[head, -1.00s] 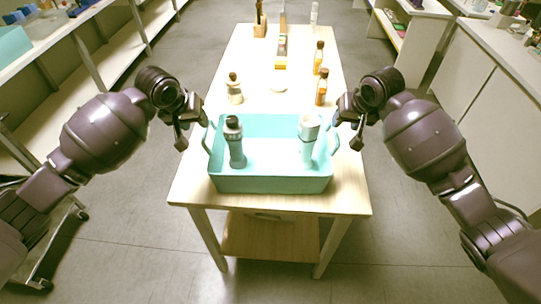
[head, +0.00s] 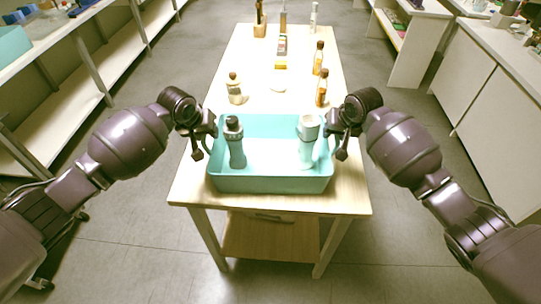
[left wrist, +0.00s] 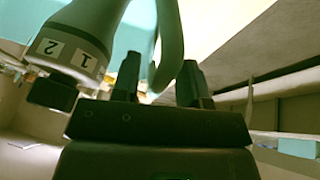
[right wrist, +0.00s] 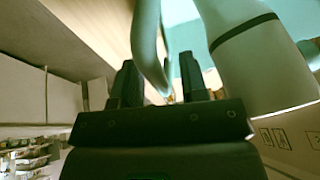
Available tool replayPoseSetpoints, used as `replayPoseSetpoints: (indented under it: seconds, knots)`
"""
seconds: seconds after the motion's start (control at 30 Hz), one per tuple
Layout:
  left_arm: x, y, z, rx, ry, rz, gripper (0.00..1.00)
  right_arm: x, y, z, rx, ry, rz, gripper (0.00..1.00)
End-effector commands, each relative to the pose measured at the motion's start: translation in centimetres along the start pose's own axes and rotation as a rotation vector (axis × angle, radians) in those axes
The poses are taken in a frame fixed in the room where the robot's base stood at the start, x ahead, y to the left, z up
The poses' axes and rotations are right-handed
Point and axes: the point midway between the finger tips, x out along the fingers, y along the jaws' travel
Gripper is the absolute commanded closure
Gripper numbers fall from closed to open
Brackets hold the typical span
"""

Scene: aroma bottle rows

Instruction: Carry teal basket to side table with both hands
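The teal basket (head: 270,184) stands on the near end of the wooden table. It holds a grey-green bottle (head: 236,145) on the left and a white-topped pale bottle (head: 308,140) on the right. My left gripper (head: 211,130) is at the basket's left handle. In the left wrist view the handle (left wrist: 169,45) passes between the two parted fingers (left wrist: 160,85). My right gripper (head: 332,130) is at the right handle. In the right wrist view that handle (right wrist: 147,45) also lies between parted fingers (right wrist: 158,85). In the head view the grippers partly hide both handles.
On the table (head: 190,187) behind the basket stand a cream bottle (head: 235,92) and amber bottles (head: 321,90). Shelving (head: 60,105) runs along the left and a white counter (head: 480,95) along the right, with open floor between.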

Motion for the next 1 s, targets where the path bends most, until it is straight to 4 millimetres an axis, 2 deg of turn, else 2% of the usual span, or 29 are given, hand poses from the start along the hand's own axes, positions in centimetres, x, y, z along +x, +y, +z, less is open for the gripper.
replayPoseSetpoints:
  seconds: [0.03, 0.23, 0.27, 0.73, 1.0]
  knots:
    - [0.0, 0.0, 0.0, 0.0, 0.0, 0.0, 0.68, 0.0, 0.0, 0.0, 0.0, 0.0, 0.0, 0.68]
    - [0.0, 0.0, 0.0, 0.0, 0.0, 0.0, 0.99, 0.0, 0.0, 0.0, 0.0, 0.0, 0.0, 0.99]
    - [0.0, 0.0, 0.0, 0.0, 0.0, 0.0, 1.0, 0.0, 0.0, 0.0, 0.0, 0.0, 0.0, 1.0]
    - [-0.3, 0.1, -0.1, 0.0, 0.002, 0.001, 1.0, -0.3, -0.1, -0.2, 0.0, 0.002, -0.001, 1.0]
    - [-1.6, 0.4, -0.8, 0.001, 0.005, 0.001, 1.0, -1.6, -0.4, -0.8, -0.001, 0.006, -0.001, 1.0]
